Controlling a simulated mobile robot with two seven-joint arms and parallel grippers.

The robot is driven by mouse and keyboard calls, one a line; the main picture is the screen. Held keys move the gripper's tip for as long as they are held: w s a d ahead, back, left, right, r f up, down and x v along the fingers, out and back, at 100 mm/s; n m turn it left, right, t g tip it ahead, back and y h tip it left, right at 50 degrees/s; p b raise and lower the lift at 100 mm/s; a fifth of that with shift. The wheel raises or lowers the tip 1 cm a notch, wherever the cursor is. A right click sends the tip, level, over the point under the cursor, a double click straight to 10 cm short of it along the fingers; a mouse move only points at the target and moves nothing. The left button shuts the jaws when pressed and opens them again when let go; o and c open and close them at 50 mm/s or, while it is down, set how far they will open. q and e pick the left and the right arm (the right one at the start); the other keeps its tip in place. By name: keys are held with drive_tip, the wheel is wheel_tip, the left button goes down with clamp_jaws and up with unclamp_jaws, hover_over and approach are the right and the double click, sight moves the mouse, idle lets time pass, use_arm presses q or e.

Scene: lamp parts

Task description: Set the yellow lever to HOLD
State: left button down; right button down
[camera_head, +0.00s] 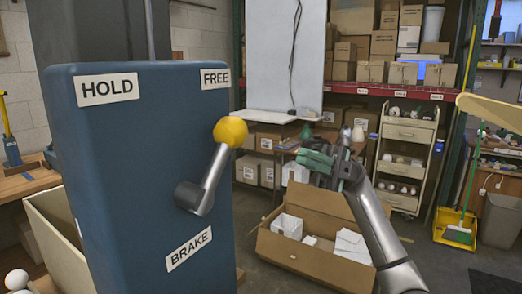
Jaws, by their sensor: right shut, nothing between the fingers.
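The yellow lever (230,131) is a yellow ball on a grey arm, with its pivot low on the face of a blue box (140,150). The arm tilts up and to the right, and the ball lies below the FREE label (215,78). The HOLD label (107,88) is at the box's upper left and the BRAKE label (188,248) is low on the face. My right gripper (314,160) is to the right of the lever, apart from it, shut and empty. My left gripper is not in view.
An open cardboard box (318,238) with white boxes stands on the floor behind my right arm. A shelf of cartons (388,92) and a cream cart (406,150) are at the back. A beige bin (55,240) stands left of the blue box. The space between lever and right gripper looks clear.

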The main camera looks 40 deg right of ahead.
drive_tip(key=shift+s+d+r+n+g+h, duration=0.15)
drive_tip(key=shift+s+n+g+h, duration=0.15)
drive_tip(key=shift+s+h, duration=0.15)
drive_tip(key=p, duration=0.4)
approach(216, 167)
wheel_tip(216, 167, up, 4)
drive_tip(key=a, duration=0.2)
drive_tip(key=shift+a+r, duration=0.15)
drive_tip(key=shift+a, duration=0.1)
drive_tip(key=shift+d+r, duration=0.1)
drive_tip(key=shift+d, duration=0.05)
